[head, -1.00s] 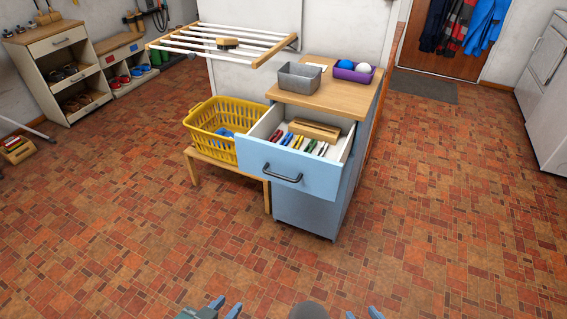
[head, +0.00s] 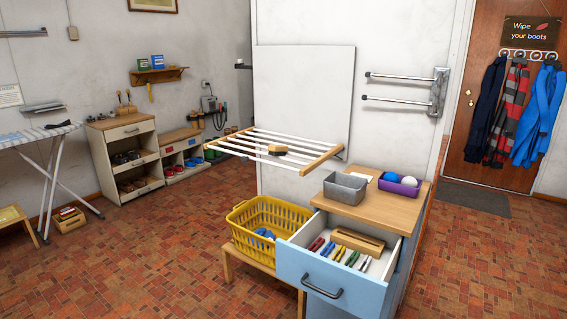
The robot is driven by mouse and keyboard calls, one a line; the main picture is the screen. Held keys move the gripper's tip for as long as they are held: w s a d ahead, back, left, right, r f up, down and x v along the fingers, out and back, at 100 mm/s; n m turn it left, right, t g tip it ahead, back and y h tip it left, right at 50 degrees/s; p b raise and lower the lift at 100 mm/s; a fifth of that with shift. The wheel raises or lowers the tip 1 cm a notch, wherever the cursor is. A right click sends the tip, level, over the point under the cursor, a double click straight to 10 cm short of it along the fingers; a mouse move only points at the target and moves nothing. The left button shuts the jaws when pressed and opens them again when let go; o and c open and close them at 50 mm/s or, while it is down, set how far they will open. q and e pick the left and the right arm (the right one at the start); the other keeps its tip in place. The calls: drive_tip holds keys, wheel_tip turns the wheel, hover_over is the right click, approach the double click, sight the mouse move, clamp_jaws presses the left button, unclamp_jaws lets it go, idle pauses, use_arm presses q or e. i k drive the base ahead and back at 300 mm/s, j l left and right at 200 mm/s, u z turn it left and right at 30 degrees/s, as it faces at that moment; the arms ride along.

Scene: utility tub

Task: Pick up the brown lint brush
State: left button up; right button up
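A small tan-brown brush-like object (head: 277,149) lies on the white bars of the wall drying rack (head: 322,158). It may be the lint brush, but it is too small to be sure. A long brown wooden piece (head: 357,240) lies in the open drawer (head: 330,278) of the blue cabinet; I cannot tell whether it is a brush or a block. Neither of my grippers is in view.
Colored pegs (head: 338,253) lie in the drawer. A grey bin (head: 345,189) and a purple tub with balls (head: 398,183) stand on the cabinet top. A yellow basket (head: 262,224) stands on a low wooden stand beside it.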

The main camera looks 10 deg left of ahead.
sight(274, 150)
drive_tip(key=u, duration=0.4)
drive_tip(key=i+u, duration=0.4)
drive_tip(key=i+j+u, duration=0.1)
drive_tip(key=u, duration=0.3)
drive_tip(key=i+l+u, duration=0.15)
drive_tip(key=i+u, duration=0.25)
drive_tip(key=i+j+u, duration=0.2)
drive_tip(key=i, duration=0.45)
drive_tip(key=i+u, duration=0.2)
drive_tip(key=i, duration=0.5)
drive_tip(key=i+z, duration=0.25)
drive_tip(key=i, duration=0.5)
drive_tip(key=i+z, duration=0.25)
drive_tip(key=i, duration=0.55)
drive_tip(key=i+z, duration=0.15)
drive_tip(key=z, duration=0.3)
drive_tip(key=i+j+z, duration=0.1)
drive_tip(key=z, duration=0.3)
drive_tip(key=i+j+z, duration=0.2)
drive_tip(key=z, duration=2)
